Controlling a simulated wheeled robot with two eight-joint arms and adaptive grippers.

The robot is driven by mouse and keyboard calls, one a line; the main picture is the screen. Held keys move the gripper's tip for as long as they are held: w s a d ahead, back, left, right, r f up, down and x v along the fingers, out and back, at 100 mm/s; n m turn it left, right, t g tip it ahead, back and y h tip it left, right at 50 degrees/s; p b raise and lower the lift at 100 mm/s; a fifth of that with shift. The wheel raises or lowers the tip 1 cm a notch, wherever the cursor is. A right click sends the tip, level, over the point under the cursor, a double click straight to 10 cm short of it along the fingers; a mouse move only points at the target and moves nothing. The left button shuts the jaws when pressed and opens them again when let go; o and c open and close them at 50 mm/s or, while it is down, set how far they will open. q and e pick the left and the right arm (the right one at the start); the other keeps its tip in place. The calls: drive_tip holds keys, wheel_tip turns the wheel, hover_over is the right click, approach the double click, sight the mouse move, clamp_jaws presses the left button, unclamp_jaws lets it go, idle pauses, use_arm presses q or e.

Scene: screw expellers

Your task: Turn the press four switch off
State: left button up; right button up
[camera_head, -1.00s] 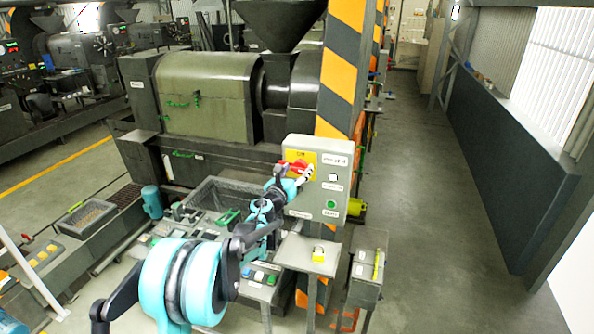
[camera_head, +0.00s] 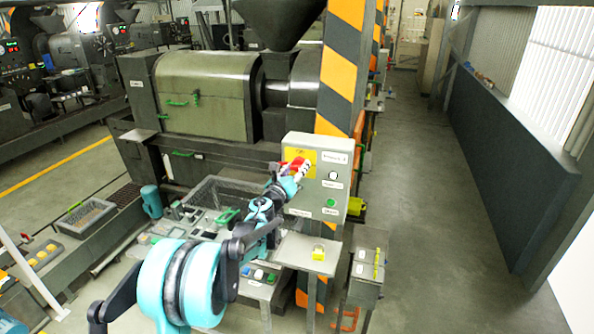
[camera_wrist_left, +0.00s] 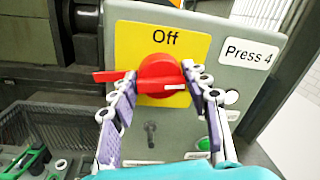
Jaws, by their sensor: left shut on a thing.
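The press four switch is a red rotary knob (camera_wrist_left: 160,72) on a yellow plate (camera_wrist_left: 140,42) marked "Off". Its red handle points left, roughly level, in the left wrist view. The plate is on a grey control box (camera_head: 330,172) labelled "Press 4". My left gripper (camera_head: 297,169) is at the knob, with one finger on each side of it, shut on it in the left wrist view. In the head view the fingers partly hide the knob. My right gripper is not in view.
The box also has a green button (camera_head: 330,201) and a white one (camera_head: 333,175). A striped pillar (camera_head: 343,65) stands behind it, with a green press (camera_head: 205,90) to the left. A small stand (camera_head: 367,262) is at lower right. The aisle (camera_head: 430,200) is clear.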

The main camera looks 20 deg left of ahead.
use_arm(q)
drive_tip(key=n+b, duration=0.1)
drive_tip(key=n, duration=0.3)
drive_tip(key=shift+a+f+n+b, duration=0.1)
drive_tip(key=shift+f+n+b, duration=0.05)
drive_tip(key=shift+n+b, duration=0.2)
drive_tip(key=n+b, duration=0.1)
drive_tip(key=n, duration=0.3)
drive_tip(key=shift+t+y, duration=0.3)
drive_tip(key=shift+t, duration=0.1)
drive_tip(key=n+b, duration=0.1)
drive_tip(key=n, duration=0.3)
drive_tip(key=shift+f+n+y, duration=0.1)
drive_tip(key=shift+n+y, duration=0.15)
drive_tip(key=shift+y, duration=0.05)
drive_tip(key=shift+n+b, duration=0.3)
drive_tip(key=shift+n, duration=1.4)
drive_tip(key=shift+s+f, duration=0.1)
drive_tip(key=o, duration=1.1)
drive_tip(key=shift+o, duration=0.2)
drive_tip(key=s+f, duration=0.1)
drive_tip(key=s, duration=1)
drive_tip(key=shift+s+a, duration=0.15)
drive_tip(key=shift+s, duration=0.25)
